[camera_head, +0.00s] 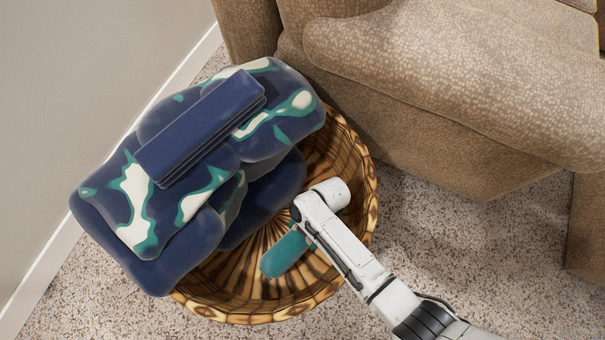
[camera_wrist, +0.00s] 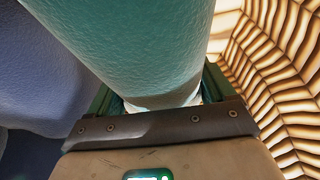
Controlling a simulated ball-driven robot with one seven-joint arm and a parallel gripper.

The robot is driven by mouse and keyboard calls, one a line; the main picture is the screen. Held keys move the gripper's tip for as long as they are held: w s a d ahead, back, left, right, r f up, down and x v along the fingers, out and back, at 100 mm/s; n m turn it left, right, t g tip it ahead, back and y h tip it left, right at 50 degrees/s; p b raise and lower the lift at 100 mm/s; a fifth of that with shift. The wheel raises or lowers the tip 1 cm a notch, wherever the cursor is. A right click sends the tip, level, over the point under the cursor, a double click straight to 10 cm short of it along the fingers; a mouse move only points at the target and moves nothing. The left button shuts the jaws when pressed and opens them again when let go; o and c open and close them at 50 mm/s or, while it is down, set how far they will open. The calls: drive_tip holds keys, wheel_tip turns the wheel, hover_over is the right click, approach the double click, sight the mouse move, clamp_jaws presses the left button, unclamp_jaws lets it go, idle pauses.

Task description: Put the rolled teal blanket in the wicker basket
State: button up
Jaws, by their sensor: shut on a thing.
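The rolled teal blanket (camera_head: 286,253) is inside the round wicker basket (camera_head: 366,172), low over its front middle. My gripper (camera_wrist: 160,98) is shut on the blanket. In the wrist view the teal roll (camera_wrist: 135,45) rises between the two fingers. In the head view my wrist and arm cover part of the roll and hide the fingers. I cannot tell whether the roll touches the basket floor. The basket's dark and light brown weave also fills the right of the wrist view (camera_wrist: 285,90).
A large navy, teal and white bundle (camera_head: 205,232) covers the basket's left and back and overhangs its rim. It appears close left of the blanket in the wrist view (camera_wrist: 45,75). A tan armchair (camera_head: 430,110) stands right, a wall (camera_head: 80,90) left. Speckled carpet (camera_head: 450,230) lies open at right.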

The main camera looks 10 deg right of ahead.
drive_tip(key=shift+f+b, duration=1.55)
drive_tip(key=shift+f, duration=1.45)
drive_tip(key=shift+f, duration=0.2)
drive_tip(key=o, duration=1.2)
drive_tip(key=shift+r, duration=0.1)
drive_tip(key=shift+p+v, duration=2.15)
drive_tip(key=shift+v, duration=1.7)
drive_tip(key=shift+s, duration=0.1)
